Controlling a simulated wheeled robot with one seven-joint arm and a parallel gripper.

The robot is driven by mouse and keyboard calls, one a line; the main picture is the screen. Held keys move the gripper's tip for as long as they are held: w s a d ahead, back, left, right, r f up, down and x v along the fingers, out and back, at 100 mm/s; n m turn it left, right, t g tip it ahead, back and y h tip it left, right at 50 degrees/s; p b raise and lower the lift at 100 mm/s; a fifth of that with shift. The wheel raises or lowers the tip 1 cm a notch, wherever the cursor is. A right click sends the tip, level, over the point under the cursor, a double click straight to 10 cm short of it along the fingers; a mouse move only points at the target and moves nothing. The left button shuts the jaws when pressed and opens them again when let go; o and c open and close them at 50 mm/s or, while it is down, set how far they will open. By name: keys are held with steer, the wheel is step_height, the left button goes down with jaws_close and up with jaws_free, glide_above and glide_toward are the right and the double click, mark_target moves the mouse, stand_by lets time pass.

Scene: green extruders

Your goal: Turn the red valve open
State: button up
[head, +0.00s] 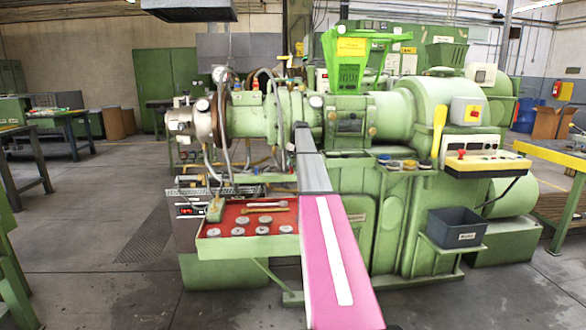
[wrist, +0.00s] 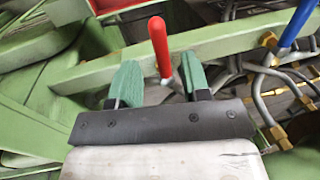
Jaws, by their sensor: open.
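The red valve handle (wrist: 158,38) stands up in the middle of the wrist view, a red lever on a thin metal stem. My gripper (wrist: 160,68) is open, its two green fingertips to either side of the handle's lower end in the picture. A gap shows on both sides, and neither finger visibly touches it. I cannot tell how deep the handle sits between the fingers. In the head view my arm reaches to the green extruder (head: 400,115); my gripper and the red valve cannot be made out there.
A blue handle (wrist: 298,22) stands to the right in the wrist view, above metal hoses and brass fittings (wrist: 278,135). A green beam (wrist: 110,65) runs behind the fingers. In the head view, a red tray (head: 245,222) with round parts and tools is left of my arm.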

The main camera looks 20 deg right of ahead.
step_height(320, 180, up, 8)
steer(key=d, duration=0.1)
steer(key=shift+s+d, duration=0.2)
steer(key=shift+d, duration=0.05)
steer(key=shift+f, duration=0.15)
